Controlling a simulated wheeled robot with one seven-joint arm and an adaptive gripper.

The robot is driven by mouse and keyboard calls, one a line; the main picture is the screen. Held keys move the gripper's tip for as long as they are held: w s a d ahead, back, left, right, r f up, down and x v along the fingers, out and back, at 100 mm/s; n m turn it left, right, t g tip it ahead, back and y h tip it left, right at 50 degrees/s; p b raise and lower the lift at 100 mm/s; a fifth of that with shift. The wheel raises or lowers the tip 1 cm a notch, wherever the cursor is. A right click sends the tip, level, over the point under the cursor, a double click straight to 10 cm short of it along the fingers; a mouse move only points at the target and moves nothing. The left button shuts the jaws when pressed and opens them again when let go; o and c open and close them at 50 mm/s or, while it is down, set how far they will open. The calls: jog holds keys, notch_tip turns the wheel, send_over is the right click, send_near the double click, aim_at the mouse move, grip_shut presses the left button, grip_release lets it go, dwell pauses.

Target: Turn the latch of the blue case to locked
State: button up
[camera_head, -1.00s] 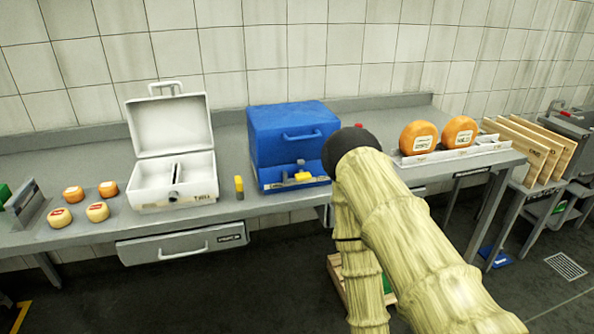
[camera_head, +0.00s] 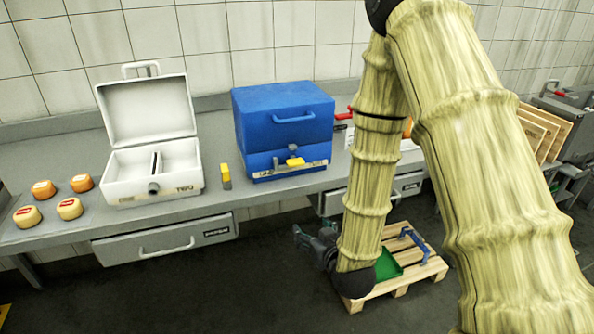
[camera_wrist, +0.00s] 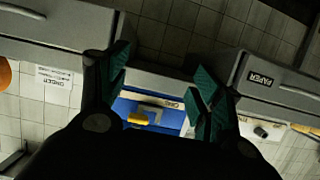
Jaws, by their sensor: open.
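The blue case (camera_head: 283,118) stands on the grey bench with its lid down. Its latch has a yellow handle (camera_head: 295,162) on the case's front, lying roughly sideways; whether it is locked I cannot tell. My gripper (camera_head: 308,240) is open and empty, in front of the bench and below its top, apart from the case. In the wrist view the two dark green fingers of my gripper (camera_wrist: 160,82) stand wide apart. Between them, farther off, show part of the blue case (camera_wrist: 172,118) and the yellow handle (camera_wrist: 138,119).
An open white case (camera_head: 125,190) stands left of the blue one, with a small yellow block (camera_head: 226,177) between them. Cheese wheels (camera_head: 69,208) lie farther left. Drawers (camera_head: 165,243) sit under the bench. A wooden pallet (camera_head: 425,268) lies on the floor.

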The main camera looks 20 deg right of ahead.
aim_at(297, 165)
jog(key=w+r+t, duration=0.4)
jog(key=r, duration=0.8)
jog(key=w+p, duration=0.1)
jog(key=w, duration=0.9)
jog(key=shift+w+r, duration=0.1)
jog(key=shift+w, duration=0.1)
jog(key=shift+c, duration=0.5)
jog(key=c, duration=0.9)
